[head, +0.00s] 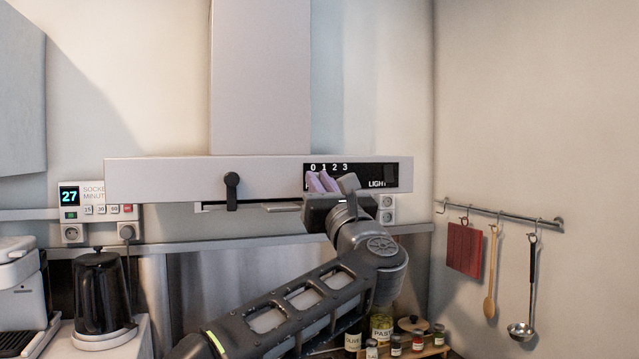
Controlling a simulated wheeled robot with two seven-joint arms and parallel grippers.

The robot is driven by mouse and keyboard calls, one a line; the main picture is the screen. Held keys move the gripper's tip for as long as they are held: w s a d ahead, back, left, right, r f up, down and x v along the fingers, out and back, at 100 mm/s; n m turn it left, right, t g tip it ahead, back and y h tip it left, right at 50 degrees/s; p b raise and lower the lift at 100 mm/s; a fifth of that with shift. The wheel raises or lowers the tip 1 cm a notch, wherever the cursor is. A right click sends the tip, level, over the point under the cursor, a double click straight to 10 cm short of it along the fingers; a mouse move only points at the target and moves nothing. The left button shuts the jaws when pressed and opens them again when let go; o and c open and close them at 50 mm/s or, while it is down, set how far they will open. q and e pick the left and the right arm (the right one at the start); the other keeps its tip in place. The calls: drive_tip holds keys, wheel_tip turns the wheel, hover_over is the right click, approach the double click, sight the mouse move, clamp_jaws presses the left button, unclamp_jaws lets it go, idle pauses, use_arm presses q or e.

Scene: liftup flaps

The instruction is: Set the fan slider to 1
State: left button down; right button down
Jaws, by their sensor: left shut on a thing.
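The range hood (160,178) has a black control panel (376,172) at its right, with the numbers 0 1 2 3 along the top and the word LIGHT at lower right. My left gripper (321,181) reaches up from below to this panel, its pinkish fingertips under the numbers, around 0 to 2. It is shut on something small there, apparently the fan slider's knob. The fingers hide the knob, so its exact setting cannot be read. My right gripper is not in view.
A black handle (232,190) sticks out of the hood front left of my gripper. A black kettle (101,292) and a timer socket (84,198) are at left. Jars (382,327) stand below my arm. A rail (500,214) with utensils hangs at right.

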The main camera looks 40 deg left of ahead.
use_arm(q)
drive_tip(key=shift+w+d, duration=0.1)
idle(0.8)
drive_tip(key=shift+w+d, duration=0.55)
drive_tip(key=shift+w, duration=0.25)
drive_tip(key=c, duration=1.4)
unclamp_jaws()
drive_tip(key=shift+c, duration=0.2)
